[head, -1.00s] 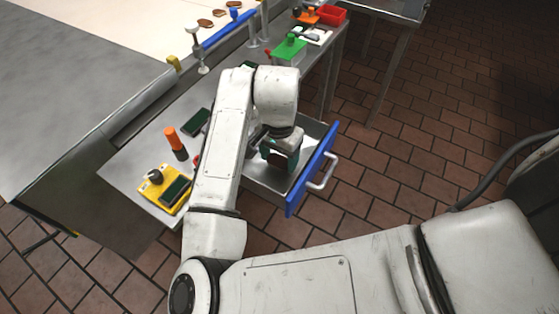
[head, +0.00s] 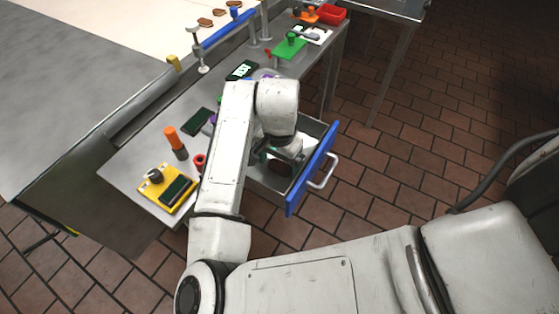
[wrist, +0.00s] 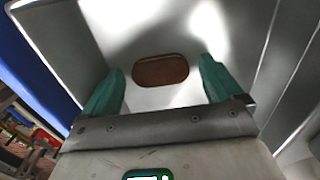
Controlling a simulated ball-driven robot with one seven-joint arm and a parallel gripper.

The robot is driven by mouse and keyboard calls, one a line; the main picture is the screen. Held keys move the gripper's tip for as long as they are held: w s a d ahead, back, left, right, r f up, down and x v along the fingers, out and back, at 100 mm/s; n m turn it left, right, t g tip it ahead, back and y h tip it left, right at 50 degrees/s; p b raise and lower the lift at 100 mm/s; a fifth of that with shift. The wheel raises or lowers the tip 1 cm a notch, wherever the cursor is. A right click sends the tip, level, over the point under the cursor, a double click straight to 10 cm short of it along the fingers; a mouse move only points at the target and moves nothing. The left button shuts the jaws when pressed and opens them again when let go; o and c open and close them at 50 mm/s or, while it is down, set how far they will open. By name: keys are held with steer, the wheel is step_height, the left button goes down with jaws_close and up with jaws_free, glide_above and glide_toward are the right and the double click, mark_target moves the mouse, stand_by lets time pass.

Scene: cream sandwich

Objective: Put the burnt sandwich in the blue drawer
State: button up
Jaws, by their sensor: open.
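The blue drawer (head: 312,170) is pulled open, with a blue front, white handle and pale metal inside. The burnt sandwich (wrist: 160,70) is a dark brown oval on the drawer's floor in the wrist view. In the head view it is a dark patch (head: 279,166), partly hidden by my gripper. My gripper (head: 284,153) is over the drawer with its green fingers apart. In the wrist view the fingers stand on either side of the sandwich, with visible gaps. I cannot tell the exact height between the fingertips and the drawer floor.
A yellow block (head: 155,195) and an orange-topped bottle (head: 174,140) stand on the counter left of my arm. A green item (head: 290,46) and a red bin (head: 332,14) are farther back. The drawer walls lie close around my gripper. Tiled floor is open to the right.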

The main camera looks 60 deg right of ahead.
mark_target(279, 166)
steer(key=shift+r, duration=0.1)
step_height(279, 166, up, 12)
steer(key=shift+p, duration=0.3)
